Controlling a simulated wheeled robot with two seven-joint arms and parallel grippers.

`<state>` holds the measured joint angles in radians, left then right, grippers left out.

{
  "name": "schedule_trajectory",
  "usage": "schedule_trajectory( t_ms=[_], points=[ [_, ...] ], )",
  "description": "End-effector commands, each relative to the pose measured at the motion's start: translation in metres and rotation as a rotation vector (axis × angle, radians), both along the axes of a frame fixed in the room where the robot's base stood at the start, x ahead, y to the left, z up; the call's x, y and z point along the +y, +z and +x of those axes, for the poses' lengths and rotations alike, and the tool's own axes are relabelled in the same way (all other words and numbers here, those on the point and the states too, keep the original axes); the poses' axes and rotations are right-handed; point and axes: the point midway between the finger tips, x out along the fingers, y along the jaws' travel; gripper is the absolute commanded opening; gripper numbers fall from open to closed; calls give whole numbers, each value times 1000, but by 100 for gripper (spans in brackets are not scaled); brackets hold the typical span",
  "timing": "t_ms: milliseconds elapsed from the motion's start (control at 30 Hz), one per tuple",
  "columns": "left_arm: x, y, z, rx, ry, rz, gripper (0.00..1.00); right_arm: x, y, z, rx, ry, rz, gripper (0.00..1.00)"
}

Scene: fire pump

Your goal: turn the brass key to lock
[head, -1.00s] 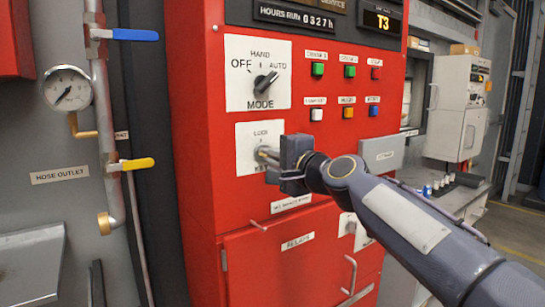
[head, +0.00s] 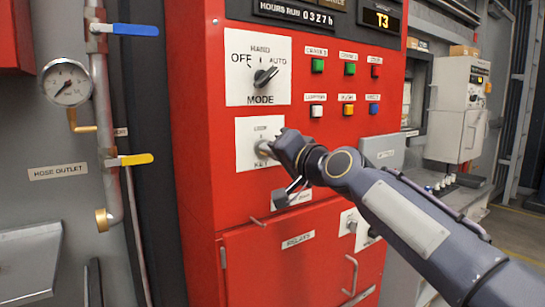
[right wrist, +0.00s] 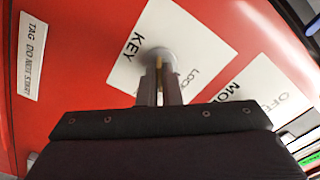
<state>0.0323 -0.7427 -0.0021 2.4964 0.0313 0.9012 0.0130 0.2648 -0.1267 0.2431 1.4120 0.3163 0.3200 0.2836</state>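The brass key (right wrist: 159,64) stands in a round grey lock on the white plate (head: 246,133) marked LOCK and KEY, on the red cabinet. My right gripper (head: 268,150) is at this lock. In the right wrist view its two fingers (right wrist: 159,88) are close together, one on each side of the key, and look shut on it. Most of the key is hidden by the fingers, so its exact angle is hard to read. My left gripper is not in view.
The MODE knob (head: 265,77) is just above the lock plate. Several coloured push buttons (head: 347,110) are to the right. A gauge (head: 67,82) and a pipe with blue (head: 135,30) and yellow (head: 136,159) valve levers stand at left.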

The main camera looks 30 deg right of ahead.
Motion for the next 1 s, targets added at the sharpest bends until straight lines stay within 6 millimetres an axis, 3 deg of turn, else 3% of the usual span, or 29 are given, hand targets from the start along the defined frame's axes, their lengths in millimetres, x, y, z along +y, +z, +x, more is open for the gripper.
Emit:
schedule_trajectory(
  t_ms=[600, 1000],
  points=[
    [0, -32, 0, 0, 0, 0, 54, 1, -4, 0, -43, 3, -575, 0],
    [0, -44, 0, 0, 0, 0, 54, 0, -3, 0, -62, 3, -837, 0]
  ],
)
